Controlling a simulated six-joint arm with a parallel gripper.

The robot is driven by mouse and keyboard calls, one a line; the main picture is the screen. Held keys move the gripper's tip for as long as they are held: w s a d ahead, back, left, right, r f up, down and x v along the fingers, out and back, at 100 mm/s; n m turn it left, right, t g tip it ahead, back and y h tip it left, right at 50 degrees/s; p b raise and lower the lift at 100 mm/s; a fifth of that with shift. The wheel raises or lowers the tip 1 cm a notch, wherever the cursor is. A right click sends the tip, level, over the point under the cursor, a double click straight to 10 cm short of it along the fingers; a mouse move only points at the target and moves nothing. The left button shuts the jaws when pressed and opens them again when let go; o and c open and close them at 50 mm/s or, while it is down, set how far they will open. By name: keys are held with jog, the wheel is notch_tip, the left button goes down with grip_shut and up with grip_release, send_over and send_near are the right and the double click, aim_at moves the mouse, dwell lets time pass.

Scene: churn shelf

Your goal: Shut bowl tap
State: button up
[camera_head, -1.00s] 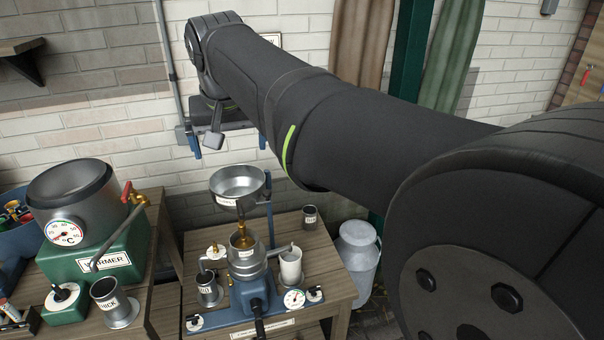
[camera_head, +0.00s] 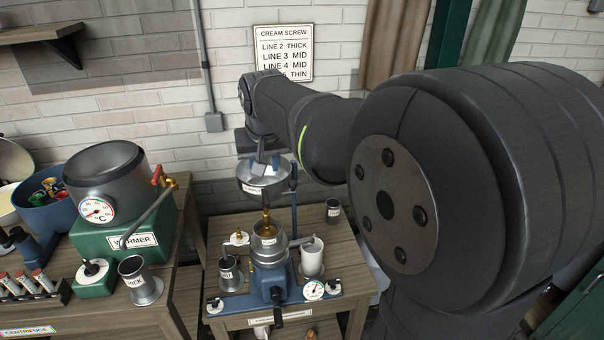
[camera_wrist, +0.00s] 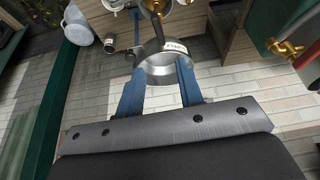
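The metal bowl (camera_head: 262,182) sits on a blue post above the small machine; it also shows in the wrist view (camera_wrist: 165,74). The brass bowl tap (camera_head: 266,216) hangs under it, above the machine's cup. In the wrist view the tap (camera_wrist: 156,6) is at the top edge, with a dark handle-like piece (camera_wrist: 157,30) beside it. I cannot tell whether the tap is open or shut. My gripper (camera_head: 268,160) is just above the bowl. In the wrist view its two blue fingers (camera_wrist: 160,72) are apart, with the bowl beyond and nothing held.
The blue machine (camera_head: 272,285) stands below with a front crank. A metal cup (camera_head: 230,272) and a white cup (camera_head: 312,258) stand beside it. The green warmer (camera_head: 125,238) with its own tap is at left. A sign (camera_head: 285,52) hangs on the brick wall behind.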

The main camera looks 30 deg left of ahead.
aim_at(265, 194)
jog(key=x, duration=1.2)
jog(key=shift+w+f, duration=0.15)
jog(key=shift+f, duration=0.1)
grip_shut()
